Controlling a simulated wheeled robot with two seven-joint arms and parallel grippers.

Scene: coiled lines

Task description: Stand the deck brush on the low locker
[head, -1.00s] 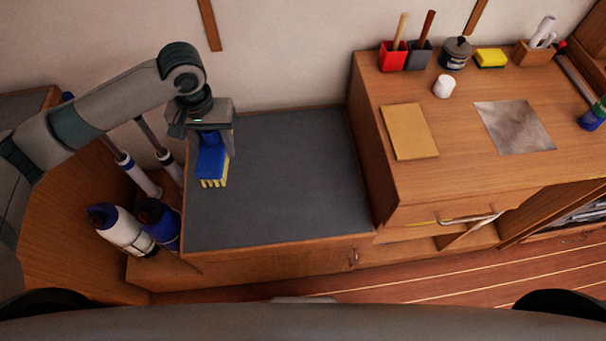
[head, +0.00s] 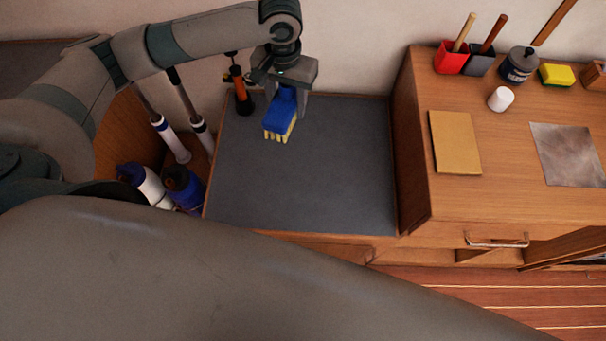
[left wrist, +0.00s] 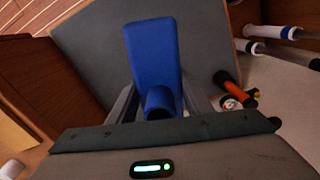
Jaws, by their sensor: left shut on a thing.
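The deck brush (head: 281,119) has a blue body and pale yellow bristles that point down. My left gripper (head: 285,93) is shut on it over the low locker, near its back left part. In the left wrist view the blue brush (left wrist: 153,55) shows between the fingers of the gripper (left wrist: 157,103). The low locker (head: 330,170) has a flat dark grey top, also in the left wrist view (left wrist: 205,45). I cannot tell whether the bristles touch the top. My right gripper is not in view.
An orange and black item (head: 240,90) stands at the locker's back left corner. Bottles (head: 184,187) and white-ended poles (head: 170,138) stand left of the locker. A higher wooden cabinet (head: 415,170) bounds it on the right. The locker top's middle and right are clear.

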